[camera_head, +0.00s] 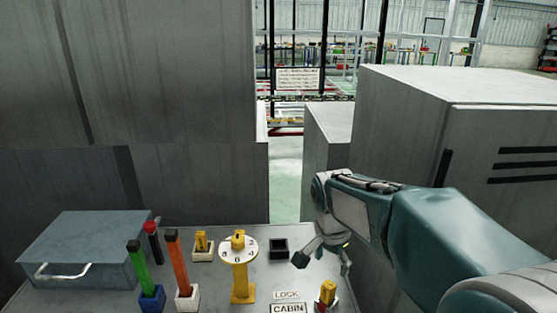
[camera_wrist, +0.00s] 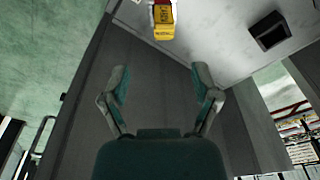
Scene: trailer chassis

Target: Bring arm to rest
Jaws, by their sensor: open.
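My gripper (camera_head: 323,262) hangs at the end of my teal arm, over the right part of the grey panel top (camera_head: 225,275). In the wrist view my gripper (camera_wrist: 160,85) shows two spread fingers with nothing between them. A yellow block (camera_head: 327,292) in a light holder stands at the panel's front right, just below the gripper in the picture. It also shows at the top of the wrist view as a yellow labelled block (camera_wrist: 163,15). A black square socket (camera_head: 279,248) lies left of the gripper and also shows in the wrist view (camera_wrist: 269,31).
A yellow stand with a white dial (camera_head: 238,251), green lever (camera_head: 138,267), orange lever (camera_head: 179,262), red-topped lever (camera_head: 151,238) and grey box with handle (camera_head: 88,247) fill the panel's left. Grey cabinets (camera_head: 455,130) stand behind my arm. A narrow floor gap (camera_head: 286,175) shows behind the panel.

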